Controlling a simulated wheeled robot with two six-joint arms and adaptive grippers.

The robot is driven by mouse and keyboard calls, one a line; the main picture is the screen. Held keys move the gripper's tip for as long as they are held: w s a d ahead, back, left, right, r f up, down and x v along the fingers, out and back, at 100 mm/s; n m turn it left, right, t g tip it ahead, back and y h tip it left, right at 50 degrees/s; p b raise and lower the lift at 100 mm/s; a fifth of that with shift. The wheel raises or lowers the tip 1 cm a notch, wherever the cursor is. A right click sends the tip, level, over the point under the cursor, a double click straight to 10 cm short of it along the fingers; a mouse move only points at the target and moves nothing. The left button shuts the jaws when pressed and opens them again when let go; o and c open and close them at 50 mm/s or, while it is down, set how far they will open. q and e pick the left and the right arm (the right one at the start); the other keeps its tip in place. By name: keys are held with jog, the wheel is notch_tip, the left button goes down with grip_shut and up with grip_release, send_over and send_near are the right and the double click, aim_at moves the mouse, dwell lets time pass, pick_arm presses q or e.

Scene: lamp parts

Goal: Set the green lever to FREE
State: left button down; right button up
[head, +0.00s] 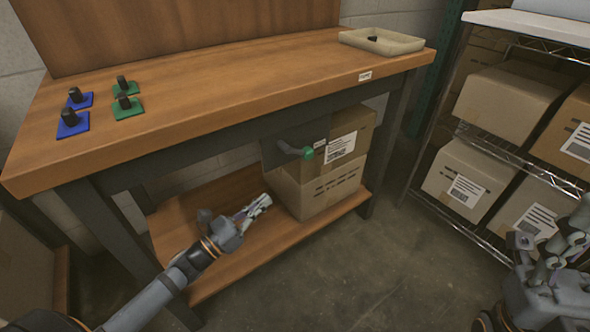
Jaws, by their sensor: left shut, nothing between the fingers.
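The green lever (308,153) is a grey arm with a green knob at its end. It sits on a dark plate (284,132) under the front edge of the wooden workbench (230,77). The arm runs to the right and slightly down from its pivot.
Blue and green plates (73,124) with dark pegs stand at the bench's left. A beige tray (381,41) with a small dark item is at the back right. Cardboard boxes (320,192) sit on the lower shelf (215,283) behind the lever. A wire rack with boxes stands right.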

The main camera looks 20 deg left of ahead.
pick_arm(q)
send_near(303, 158)
jog(key=x, duration=0.6)
jog(key=shift+w+d+f, duration=0.15)
jog(key=shift+f, duration=0.05)
jog(key=shift+w+r, duration=0.25)
jog(key=shift+r, duration=0.05)
jog(key=shift+d, duration=0.1)
